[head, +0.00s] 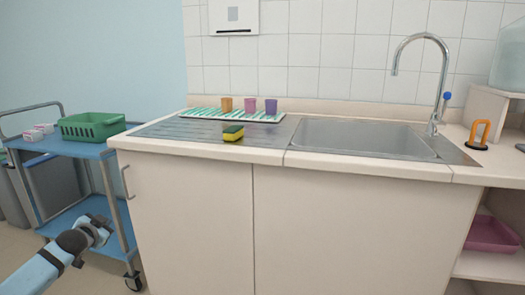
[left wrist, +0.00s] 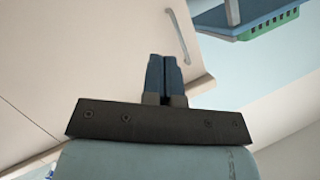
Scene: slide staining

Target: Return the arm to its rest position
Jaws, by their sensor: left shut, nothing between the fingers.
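My left arm comes in from the lower left of the head view. Its gripper (head: 98,228) is low, in front of the blue trolley and left of the sink cabinet. In the left wrist view the two blue fingers of the gripper (left wrist: 164,75) are together, with nothing between them. My right gripper does not show in either view.
A blue trolley (head: 72,148) carries a green basket (head: 90,126) and small white boxes (head: 38,132). The counter holds a sink (head: 360,138), a yellow-green sponge (head: 233,133) and three cups on a striped mat (head: 205,113). The cabinet handle (head: 126,182) juts out near my left gripper.

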